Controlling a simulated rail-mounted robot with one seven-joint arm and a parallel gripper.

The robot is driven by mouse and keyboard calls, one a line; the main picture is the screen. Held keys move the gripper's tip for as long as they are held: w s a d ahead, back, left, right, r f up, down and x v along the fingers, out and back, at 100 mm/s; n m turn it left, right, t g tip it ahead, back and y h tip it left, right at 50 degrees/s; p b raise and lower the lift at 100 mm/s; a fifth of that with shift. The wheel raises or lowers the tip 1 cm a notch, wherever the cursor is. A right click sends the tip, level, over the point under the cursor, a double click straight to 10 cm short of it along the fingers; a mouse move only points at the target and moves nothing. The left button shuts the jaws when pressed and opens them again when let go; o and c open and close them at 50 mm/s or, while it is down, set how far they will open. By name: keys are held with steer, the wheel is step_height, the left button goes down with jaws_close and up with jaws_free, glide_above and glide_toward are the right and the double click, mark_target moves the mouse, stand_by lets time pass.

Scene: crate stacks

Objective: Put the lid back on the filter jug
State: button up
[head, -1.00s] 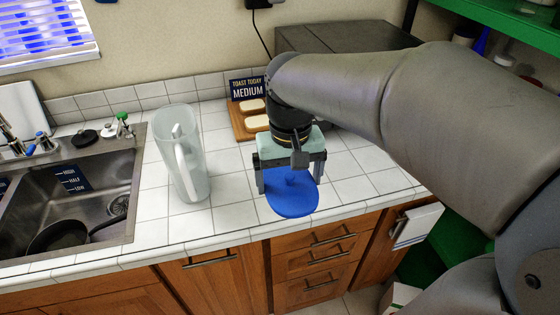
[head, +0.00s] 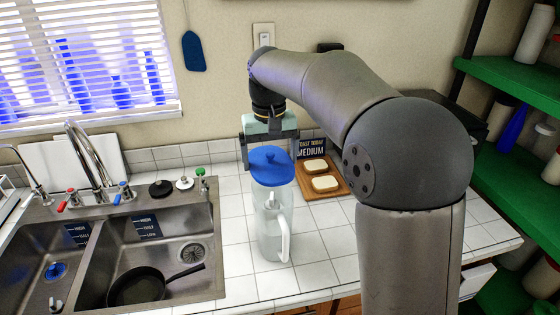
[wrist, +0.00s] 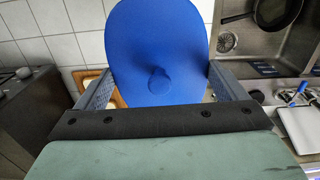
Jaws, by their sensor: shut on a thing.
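The blue lid (head: 271,165) is held in my gripper (head: 269,156), between its two fingers. In the wrist view the lid (wrist: 160,45) shows its broad face and a small round knob, with a finger on each side. The clear filter jug (head: 272,225) stands upright on the tiled counter, its handle towards the front right. In the head view the lid covers the jug's mouth. I cannot tell whether it touches the rim. The wrist view does not show the jug; the lid blocks the space behind it.
A wooden board (head: 322,182) with bread slices lies right of the jug, by a "toast today medium" sign (head: 311,148). The sink (head: 150,255), with a dark pan (head: 140,285) in it, is to the left. The counter in front right of the jug is clear.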

steer(key=shift+d+f+b, duration=0.1)
steer(key=shift+f+b, duration=1.9)
steer(key=shift+f, duration=0.3)
steer(key=shift+f+b, duration=0.4)
steer(key=shift+f, duration=0.45)
steer(key=shift+f+p, duration=0.15)
steer(key=shift+p, duration=0.35)
stand_by(0.4)
steer(key=o, duration=0.7)
steer(key=shift+c, duration=0.2)
